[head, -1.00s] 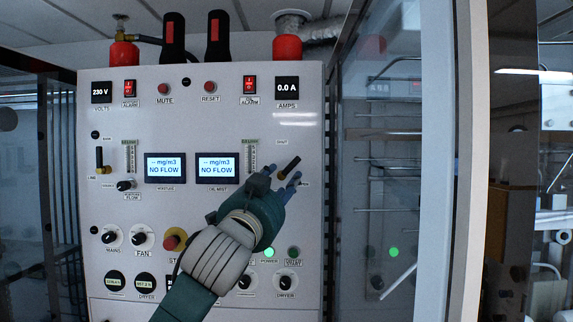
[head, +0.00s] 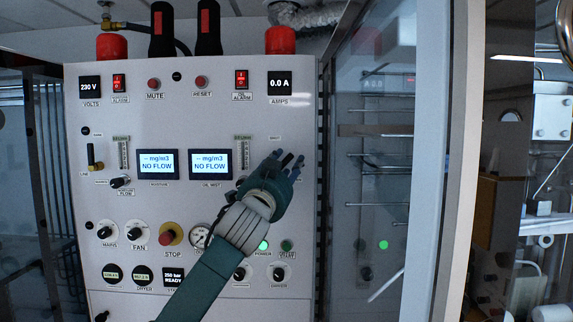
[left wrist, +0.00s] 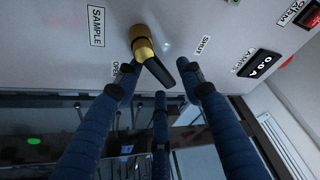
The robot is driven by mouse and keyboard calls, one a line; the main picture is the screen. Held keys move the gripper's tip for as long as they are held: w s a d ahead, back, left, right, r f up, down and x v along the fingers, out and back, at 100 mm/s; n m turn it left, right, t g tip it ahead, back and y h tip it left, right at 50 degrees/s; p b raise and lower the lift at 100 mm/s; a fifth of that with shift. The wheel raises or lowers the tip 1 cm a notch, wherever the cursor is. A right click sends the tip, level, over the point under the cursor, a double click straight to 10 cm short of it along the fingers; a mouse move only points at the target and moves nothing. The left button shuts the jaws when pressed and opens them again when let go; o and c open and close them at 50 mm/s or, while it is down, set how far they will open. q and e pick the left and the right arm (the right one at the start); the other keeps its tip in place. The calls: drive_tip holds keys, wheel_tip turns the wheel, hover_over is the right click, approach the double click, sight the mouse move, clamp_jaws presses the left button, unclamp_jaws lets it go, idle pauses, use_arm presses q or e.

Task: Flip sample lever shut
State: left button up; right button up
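The sample lever (left wrist: 150,55) shows in the left wrist view as a brass valve body with a black handle. It is on the panel beside the SAMPLE label (left wrist: 96,27). Its handle slants down to the right, between the OPEN label (left wrist: 116,69) and the SHUT label (left wrist: 201,45). My left gripper (head: 286,163) is at the upper right of the panel in the head view, its fingers over the lever. In the left wrist view its fingers (left wrist: 160,85) are spread, with the handle between them; contact cannot be told. My right gripper is not in view.
The white panel (head: 210,120) carries two NO FLOW displays, switches and knobs. A red STOP button (head: 167,238) sits below left of my gripper. A glass door with a pale frame (head: 450,160) stands right of the panel.

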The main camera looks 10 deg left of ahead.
use_arm(q)
clamp_jaws()
drive_tip(key=shift+s+a+r+n+t+y+b, duration=0.15)
drive_tip(key=shift+a+n+y+b, duration=0.25)
drive_tip(key=shift+n+y+b, duration=1)
drive_tip(key=shift+a+r+n+t+y+b, duration=0.1)
drive_tip(key=shift+a+r+n+y+b, duration=0.3)
drive_tip(key=shift+n+b, duration=1.75)
drive_tip(key=shift+s+a+r+n+t+y+b, duration=0.15)
drive_tip(key=shift+a+n+y+b, duration=0.25)
drive_tip(key=shift+n+y+b, duration=1.45)
drive_tip(key=shift+w+a+n+h+p, duration=0.1)
drive_tip(key=shift+n+h+p, duration=0.35)
drive_tip(key=shift+n+p, duration=0.5)
drive_tip(key=shift+o, duration=1)
unclamp_jaws()
